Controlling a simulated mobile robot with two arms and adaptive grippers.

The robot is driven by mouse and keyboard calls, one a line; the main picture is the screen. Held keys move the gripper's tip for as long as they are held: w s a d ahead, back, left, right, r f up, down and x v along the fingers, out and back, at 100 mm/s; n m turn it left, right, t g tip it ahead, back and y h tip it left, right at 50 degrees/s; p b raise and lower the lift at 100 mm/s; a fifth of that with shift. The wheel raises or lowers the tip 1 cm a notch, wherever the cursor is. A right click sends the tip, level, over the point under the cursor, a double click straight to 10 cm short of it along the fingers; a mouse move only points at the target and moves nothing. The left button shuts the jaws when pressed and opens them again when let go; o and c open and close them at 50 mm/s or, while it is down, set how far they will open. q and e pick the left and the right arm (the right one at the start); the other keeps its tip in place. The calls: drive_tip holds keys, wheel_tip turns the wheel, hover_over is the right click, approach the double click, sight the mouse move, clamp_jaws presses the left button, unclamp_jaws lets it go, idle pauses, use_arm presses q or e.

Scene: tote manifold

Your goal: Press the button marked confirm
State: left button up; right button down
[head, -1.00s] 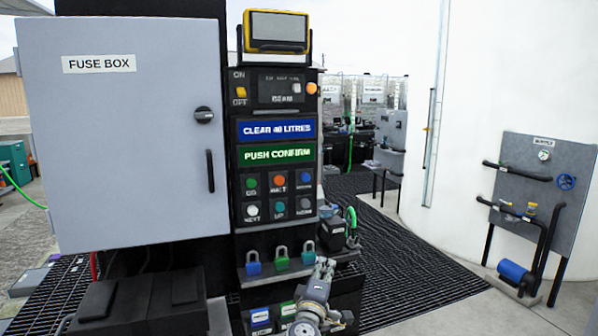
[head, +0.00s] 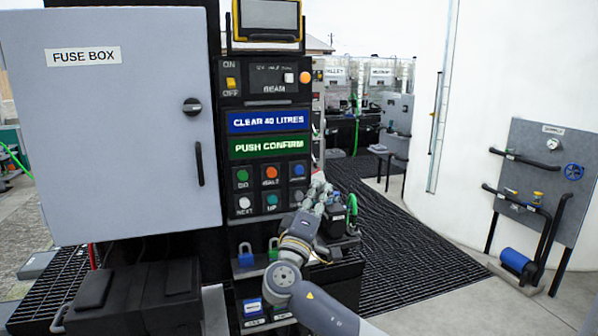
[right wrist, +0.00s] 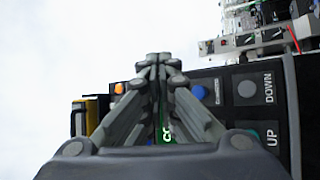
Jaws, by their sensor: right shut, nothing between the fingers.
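The control panel has a green sign reading PUSH CONFIRM (head: 268,146). Below it are several round buttons: green button (head: 242,175), orange button (head: 270,172), blue button (head: 298,171), white NEXT button (head: 244,203), teal UP button (head: 271,200) and grey DOWN button (head: 298,195). No button label that I can read says confirm; the label under the blue one is too blurred. My right gripper (head: 320,187) is shut and empty, just right of the lower button row. In the right wrist view its fingers (right wrist: 158,62) partly hide the green sign; the blue button (right wrist: 198,92) shows beside them.
An orange knob (head: 305,77) sticks out at the panel's upper right. Padlocks (head: 246,256) hang below the buttons, beside my forearm. A grey fuse box (head: 110,150) stands at left. A dark pump-like unit (head: 334,220) is just right of the gripper. Dark grating (head: 400,230) lies beyond.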

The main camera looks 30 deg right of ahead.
sight(299, 170)
drive_tip(key=w+b, duration=0.1)
drive_tip(key=w, duration=0.1)
drive_tip(key=w+d+b, duration=0.1)
drive_tip(key=w, duration=0.2)
drive_tip(key=w+d+b, duration=0.1)
drive_tip(key=w, duration=0.2)
drive_tip(key=shift+w+b, duration=0.25)
drive_tip(key=shift+b, duration=0.05)
idle(1.2)
drive_tip(key=shift+w+d+b, duration=0.15)
drive_tip(key=shift+w+b, duration=0.25)
drive_tip(key=shift+b, duration=0.35)
